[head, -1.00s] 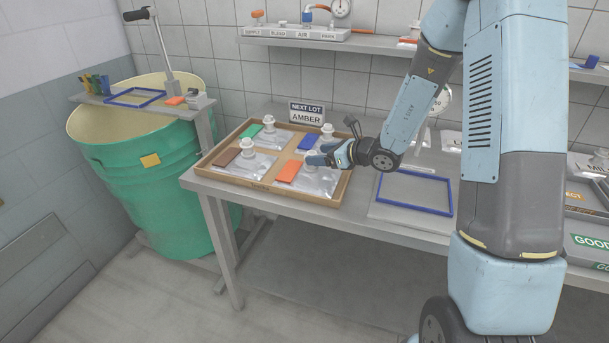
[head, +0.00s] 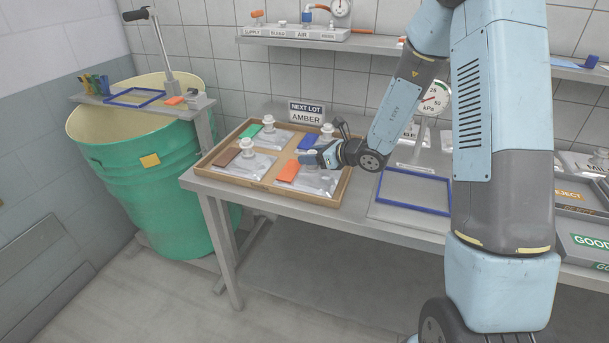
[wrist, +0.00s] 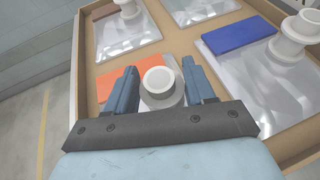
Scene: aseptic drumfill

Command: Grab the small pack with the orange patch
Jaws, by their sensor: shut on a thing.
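The small pack with the orange patch (head: 288,171) lies in the front right part of the wooden tray (head: 262,191). It is a clear silvery pouch with a white spout. My gripper (head: 311,157) reaches in from the right over this pack. In the wrist view my gripper (wrist: 161,88) has its two blue fingers on either side of the white spout (wrist: 159,81), shut on it. The orange patch (wrist: 121,85) shows to the left of the spout, partly behind the left finger. The pack still appears to lie in the tray.
The tray also holds packs with brown (head: 224,157), green (head: 251,131) and blue (head: 309,142) patches. A sign reading "NEXT LOT AMBER" (head: 307,113) stands behind the tray. A blue frame (head: 414,208) lies to the right. A green drum (head: 139,190) stands left of the table.

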